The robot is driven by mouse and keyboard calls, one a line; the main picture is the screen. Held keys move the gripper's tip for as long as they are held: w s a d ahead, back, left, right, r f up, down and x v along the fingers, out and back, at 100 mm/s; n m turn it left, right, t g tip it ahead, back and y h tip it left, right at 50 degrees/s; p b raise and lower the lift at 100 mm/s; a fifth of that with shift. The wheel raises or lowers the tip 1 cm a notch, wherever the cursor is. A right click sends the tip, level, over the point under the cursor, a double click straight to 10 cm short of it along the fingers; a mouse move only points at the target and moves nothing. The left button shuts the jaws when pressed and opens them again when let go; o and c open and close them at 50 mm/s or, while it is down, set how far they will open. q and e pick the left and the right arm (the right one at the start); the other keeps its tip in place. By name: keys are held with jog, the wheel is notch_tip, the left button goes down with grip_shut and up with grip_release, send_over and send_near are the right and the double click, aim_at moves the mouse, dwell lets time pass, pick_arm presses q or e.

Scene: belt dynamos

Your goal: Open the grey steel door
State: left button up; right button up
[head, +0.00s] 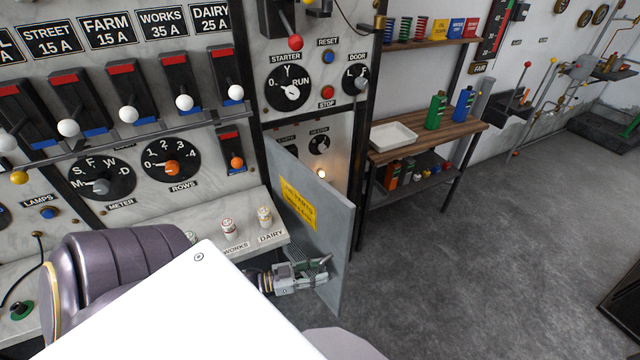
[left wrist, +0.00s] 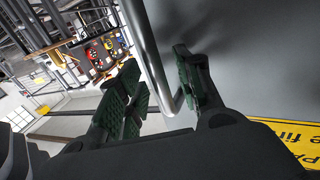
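The grey steel door (head: 325,220) stands swung out from the switchboard, with a yellow sign (head: 298,204) on its face. The left wrist view shows the door's grey face (left wrist: 260,50) close up, with a bar handle (left wrist: 154,60) on it. My left gripper (head: 318,268) is at the lower outer part of the door. In the left wrist view its green-padded fingers (left wrist: 162,92) are spread on either side of the handle, with gaps visible. Whether either pad touches the bar is hard to tell. My right gripper is not in view.
The marble switchboard (head: 210,135) with its levers and dials is left of the door. A lit lamp (head: 321,173) shows beyond the door's top edge. A wooden bench (head: 420,143) with a white tray (head: 393,136) stands behind.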

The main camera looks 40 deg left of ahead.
pick_arm(q)
jog(key=v, duration=1.1)
dwell(0.6)
jog(key=s+a+f+n+g+y, duration=0.25)
jog(key=f+y, duration=0.25)
jog(key=f, duration=0.9)
jog(key=s+a+f+n+g+y, duration=0.1)
jog(key=s+f+n+g+y, duration=0.3)
jog(key=f, duration=0.9)
jog(key=s+d+f+m+g+y, duration=0.1)
jog(key=s+d+f+g, duration=0.6)
jog(key=s+d+f, duration=0.8)
jog(key=shift+d+f+m+y, duration=0.3)
jog(key=shift+d+f+m, duration=0.15)
jog(key=shift+d+f, duration=0.35)
jog(key=shift+s, duration=0.1)
